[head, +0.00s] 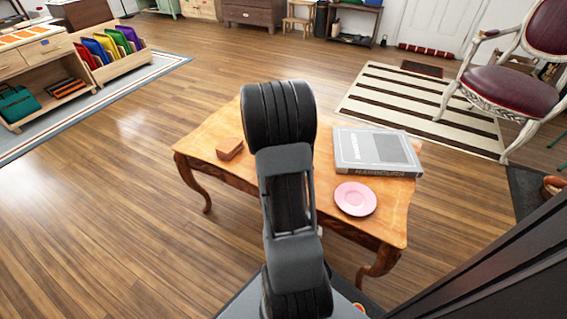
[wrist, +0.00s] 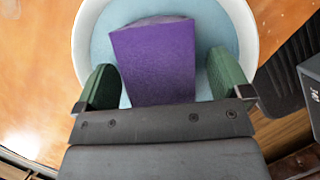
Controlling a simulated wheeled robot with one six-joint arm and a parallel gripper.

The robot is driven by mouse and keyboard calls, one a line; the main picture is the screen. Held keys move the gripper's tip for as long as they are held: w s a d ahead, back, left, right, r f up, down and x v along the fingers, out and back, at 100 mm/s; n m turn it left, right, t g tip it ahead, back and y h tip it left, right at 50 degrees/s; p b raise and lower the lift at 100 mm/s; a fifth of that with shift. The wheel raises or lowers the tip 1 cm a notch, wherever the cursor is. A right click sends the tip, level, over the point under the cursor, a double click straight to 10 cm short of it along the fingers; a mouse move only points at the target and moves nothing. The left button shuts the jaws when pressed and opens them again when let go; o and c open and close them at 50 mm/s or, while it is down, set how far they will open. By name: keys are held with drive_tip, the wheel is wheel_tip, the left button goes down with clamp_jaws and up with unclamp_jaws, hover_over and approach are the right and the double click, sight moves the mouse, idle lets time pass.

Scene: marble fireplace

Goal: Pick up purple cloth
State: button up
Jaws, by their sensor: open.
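The purple cloth (wrist: 155,62) shows in the wrist view as a folded, roughly square piece lying in a round dish (wrist: 247,20) with a pale blue inside and a white rim. My gripper (wrist: 165,78) is open, with one green finger on each side of the cloth. The cloth's lower edge reaches down between the fingers. I cannot tell whether the fingers touch the cloth or the dish. In the head view my black arm hides the cloth, the dish and my gripper.
The wooden table (head: 215,130) holds a small brown block (head: 229,148), a thick grey book (head: 375,150) and a pink saucer (head: 355,199). A red-seated chair (head: 510,90) stands at the right. Wooden floor lies open to the left.

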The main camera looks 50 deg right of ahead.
drive_tip(key=shift+c, duration=0.3)
drive_tip(key=c, duration=1)
drive_tip(key=shift+r, duration=0.35)
wheel_tip(320, 180, up, 4)
drive_tip(key=p, duration=0.3)
drive_tip(key=shift+s+a+r, duration=0.1)
drive_tip(key=shift+s, duration=0.05)
drive_tip(key=s+a+r+p, duration=0.6)
drive_tip(key=s+a+r, duration=0.2)
drive_tip(key=s, duration=0.2)
drive_tip(key=shift+s+a+r, duration=0.2)
drive_tip(key=shift+a+r, duration=0.1)
drive_tip(key=shift+a, duration=0.1)
